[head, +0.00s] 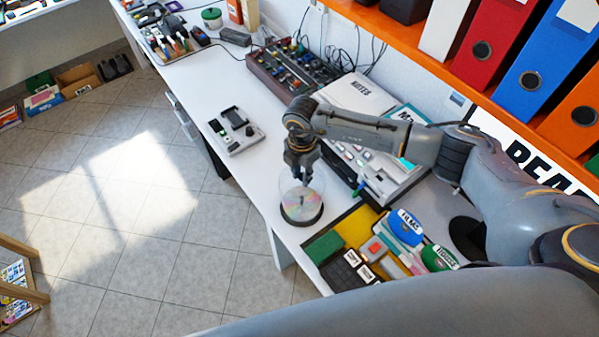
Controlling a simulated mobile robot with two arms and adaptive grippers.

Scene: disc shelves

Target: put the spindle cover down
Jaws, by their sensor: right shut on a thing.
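A clear spindle cover (313,182) stands over the disc spindle (301,207), near the front edge of the white desk. The spindle has a black base and shiny, rainbow-tinted discs. My right gripper (300,172) points down and is shut on the top of the cover. The cover is faint, so I cannot tell whether its lower rim touches the base or hangs just above it. My left gripper is not in view.
A grey device (235,130) lies to the left, with clear desk between. A mixer (292,70) is behind. An orange shelf (412,42) with binders overhangs the back.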

